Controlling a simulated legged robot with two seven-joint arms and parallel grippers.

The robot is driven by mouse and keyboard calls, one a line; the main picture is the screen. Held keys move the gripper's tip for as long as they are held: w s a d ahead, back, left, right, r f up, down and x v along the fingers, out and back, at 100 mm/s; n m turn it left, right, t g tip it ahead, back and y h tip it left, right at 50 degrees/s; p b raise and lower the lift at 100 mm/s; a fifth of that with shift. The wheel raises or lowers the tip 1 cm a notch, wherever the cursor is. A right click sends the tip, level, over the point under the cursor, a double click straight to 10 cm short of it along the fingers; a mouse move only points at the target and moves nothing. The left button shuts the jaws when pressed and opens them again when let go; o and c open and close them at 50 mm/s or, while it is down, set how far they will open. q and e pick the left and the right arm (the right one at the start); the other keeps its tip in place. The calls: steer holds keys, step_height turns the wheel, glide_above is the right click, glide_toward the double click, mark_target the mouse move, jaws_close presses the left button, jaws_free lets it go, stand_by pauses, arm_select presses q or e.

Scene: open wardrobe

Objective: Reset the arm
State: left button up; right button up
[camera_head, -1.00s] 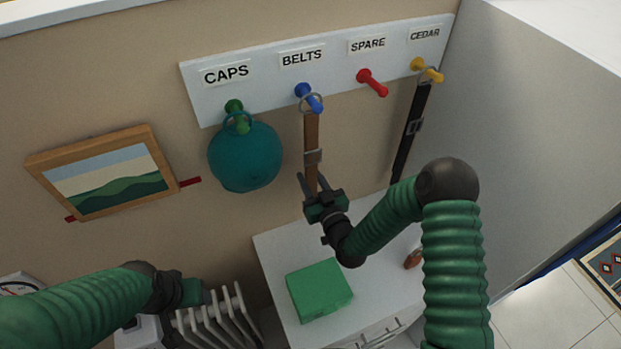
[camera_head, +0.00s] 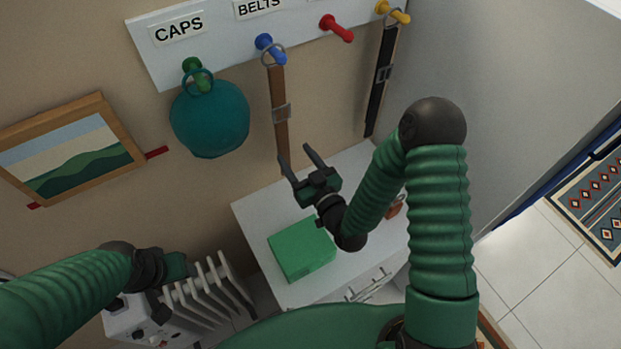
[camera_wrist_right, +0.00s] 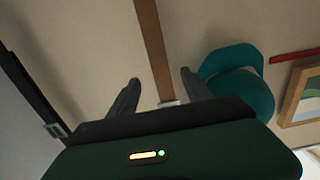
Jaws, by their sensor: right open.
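My right gripper (camera_head: 301,163) is open and empty, just below and right of the hanging brown belt (camera_head: 280,108) in the head view. The belt hangs by its ring from the blue peg (camera_head: 268,47). In the right wrist view the brown belt (camera_wrist_right: 152,45) shows between the open fingers (camera_wrist_right: 157,88), beyond them; whether it touches is not clear. My left arm comes in at the lower left; its gripper (camera_head: 176,268) shows only in part beside the white radiator, and its jaws cannot be made out.
A teal cap (camera_head: 208,122) hangs on the green peg, a black belt (camera_head: 382,75) on the yellow peg. The red peg (camera_head: 337,28) is empty. Below stands a white cabinet (camera_head: 257,211) with a green box (camera_head: 302,249). A white radiator (camera_head: 212,290) and framed picture (camera_head: 70,150) are left.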

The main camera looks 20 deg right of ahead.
steer(key=s+d+p, duration=0.2)
steer(key=s+p, duration=0.2)
steer(key=s, duration=0.4)
step_height(320, 180, down, 7)
steer(key=w+d+n+g+h+b, duration=0.1)
steer(key=n+g+b, duration=0.15)
steer(key=g, duration=0.45)
steer(key=s+d+r+m+g+h+b, duration=0.2)
steer(key=s+g, duration=0.5)
steer(key=s, duration=0.6)
steer(key=m+b, duration=0.1)
steer(key=m, duration=0.1)
steer(key=shift+d+r+m+g+b, duration=0.25)
steer(key=shift+d+m+g+b, duration=0.05)
steer(key=shift+m+g+b, duration=0.1)
